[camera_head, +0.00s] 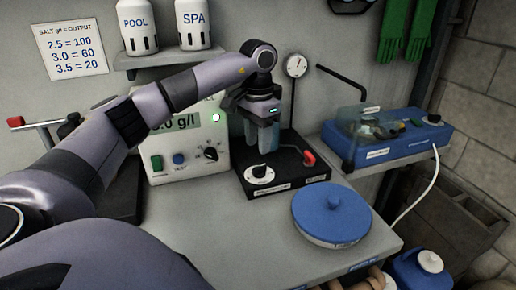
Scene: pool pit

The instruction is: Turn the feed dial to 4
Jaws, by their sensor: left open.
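My left gripper (261,140) hangs with its fingers pointing down, open and empty. It is above and behind a white dial (260,173) on the low black unit (285,175), and appears apart from it. A black knob (211,153) with marks around it sits on the white control box (186,168) to the left. The labels are too small to read, so I cannot tell which is the feed dial or what it is set to. The box display (184,122) is partly hidden by my arm; "0 g/l" shows. My right gripper is out of view.
A blue lid (331,213) lies on the front bench. A blue device (398,137) stands at right. A wall sign (71,52) lists salt and output values.

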